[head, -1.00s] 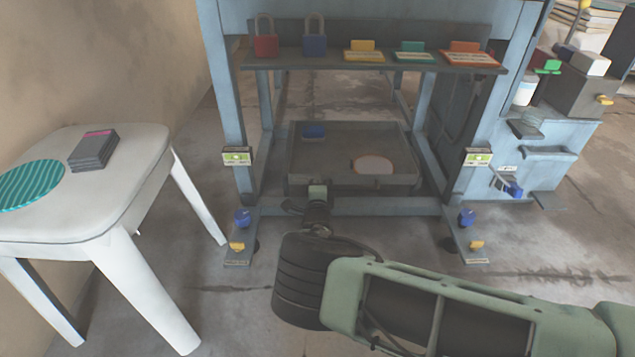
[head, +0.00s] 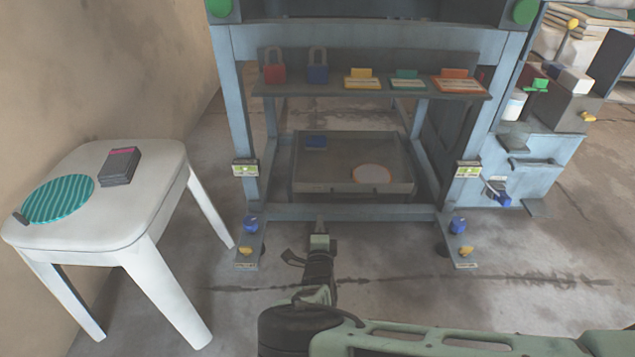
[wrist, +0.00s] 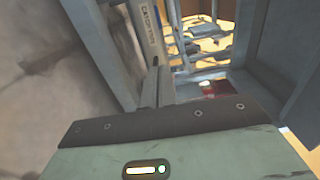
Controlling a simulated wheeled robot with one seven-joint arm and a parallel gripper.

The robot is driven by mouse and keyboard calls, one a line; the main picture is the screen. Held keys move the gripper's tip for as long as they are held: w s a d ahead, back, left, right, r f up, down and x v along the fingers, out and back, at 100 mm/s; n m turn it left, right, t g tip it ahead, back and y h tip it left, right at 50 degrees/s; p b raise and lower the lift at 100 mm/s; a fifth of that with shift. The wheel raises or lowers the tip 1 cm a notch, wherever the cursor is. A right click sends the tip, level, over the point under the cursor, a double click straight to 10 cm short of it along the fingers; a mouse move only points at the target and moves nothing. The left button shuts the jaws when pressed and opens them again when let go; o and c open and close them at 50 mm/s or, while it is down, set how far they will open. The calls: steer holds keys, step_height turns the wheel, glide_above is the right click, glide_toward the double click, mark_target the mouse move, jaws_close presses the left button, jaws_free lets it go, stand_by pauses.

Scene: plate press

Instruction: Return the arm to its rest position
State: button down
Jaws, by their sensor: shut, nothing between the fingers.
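My gripper (head: 320,228) is in the lower middle of the head view, in front of the press's low front bar. Its fingers are shut with nothing visible between them, and it points toward the press. My green and black arm reaches it from the bottom right. In the wrist view the shut fingers (wrist: 157,88) point away from the green gripper body, with blurred metal frame parts beyond.
The blue press frame (head: 350,213) holds a low tray (head: 325,188) and a shelf (head: 330,90) with a red padlock (head: 275,72), a blue padlock (head: 317,72) and coloured tags. A white table (head: 110,230) stands at left. Open floor lies between.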

steer(key=s+d+r+m+g+h+p, duration=0.25)
steer(key=d+r+m+g+h, duration=0.35)
steer(key=m, duration=0.5)
steer(key=s+d+r+m+g+h+p, duration=0.1)
steer(key=s+d+r+m+g+h, duration=0.3)
steer(key=d+r+m, duration=0.5)
steer(key=s+a+r+m+g+y+p, duration=0.2)
steer(key=s+r+m+g+y+p, duration=0.3)
steer(key=s+r+m, duration=0.9)
steer(key=s+a+r+m+g+y+p, duration=0.1)
steer(key=s+a+r+m+g+y, duration=0.15)
steer(key=s+r+m+y, duration=0.7)
steer(key=s+r+m+h+p, duration=0.1)
steer(key=s+r+p, duration=0.1)
steer(key=r+p, duration=1.7)
steer(key=s+d+r+m+h+p, duration=0.1)
steer(key=s+r+h+p, duration=0.1)
steer(key=r+p, duration=1.7)
step_height(320, 180, up, 6)
steer(key=shift+s+r, duration=0.2)
steer(key=shift+s, duration=0.55)
steer(key=shift+g, duration=0.25)
